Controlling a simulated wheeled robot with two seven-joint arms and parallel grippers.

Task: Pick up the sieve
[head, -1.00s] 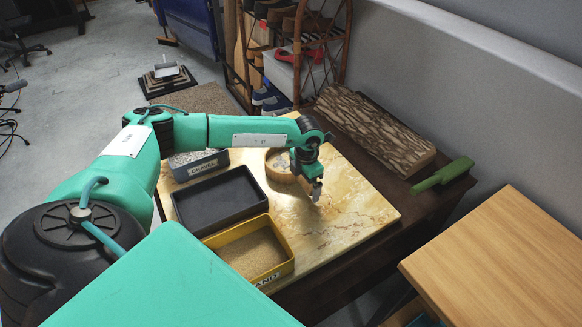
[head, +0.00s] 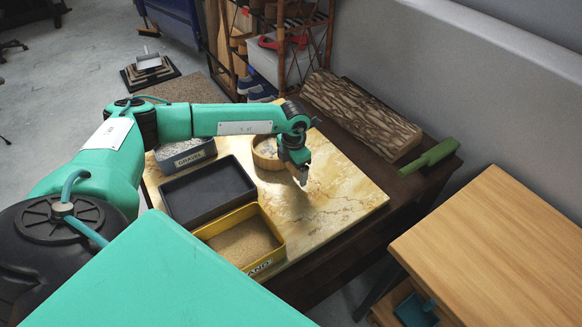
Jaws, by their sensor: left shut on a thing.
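The sieve (head: 265,154) is a round, light wooden ring on the marbled board, behind and right of the black tray. My left arm and wrist cover part of it. My left gripper (head: 302,180) points down at the sieve's right side and is shut on it. The fingertips are small here, and the exact contact with the rim is hard to see. I cannot tell any clear gap between the sieve and the board. My right gripper is not in view.
The marbled board (head: 335,200) is clear on its right. A black tray (head: 208,190), a yellow sand box (head: 240,240) and a grey gravel box (head: 186,155) stand left of the gripper. A bark-covered log (head: 360,115) and green tool (head: 432,157) lie behind right.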

